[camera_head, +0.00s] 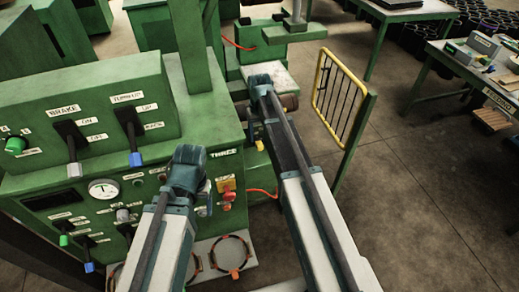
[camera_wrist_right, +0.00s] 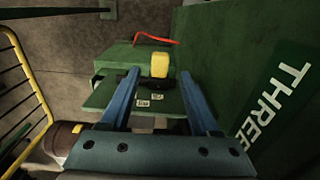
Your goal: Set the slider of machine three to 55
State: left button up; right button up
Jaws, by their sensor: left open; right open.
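Machine three is the green cabinet (camera_head: 195,105) marked THREE at the left of the head view. Its name plate (camera_wrist_right: 272,103) also shows at the right of the right wrist view. A yellow slider knob (camera_wrist_right: 160,65) stands on a green ledge with small white tags, too small to read. A yellow knob (camera_head: 259,145) also shows beside the cabinet in the head view. My right gripper (camera_wrist_right: 158,80) is open, its blue fingers on either side of the yellow knob; contact cannot be told. My left gripper (camera_head: 204,204) is open and empty before the control panel.
Brake and turn-up levers (camera_head: 131,137) and a gauge (camera_head: 103,188) are on the cabinet front. A yellow guard rail (camera_head: 338,88) stands right of my right arm. A red cable (camera_wrist_right: 156,38) runs behind the ledge. Open floor lies at the right.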

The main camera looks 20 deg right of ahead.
aim_at(260, 144)
notch_tip(260, 144, down, 5)
jog(key=b, duration=0.3)
jog(key=shift+r+b, duration=0.15)
jog(key=shift+b, duration=0.2)
grip_shut()
dwell(1.0)
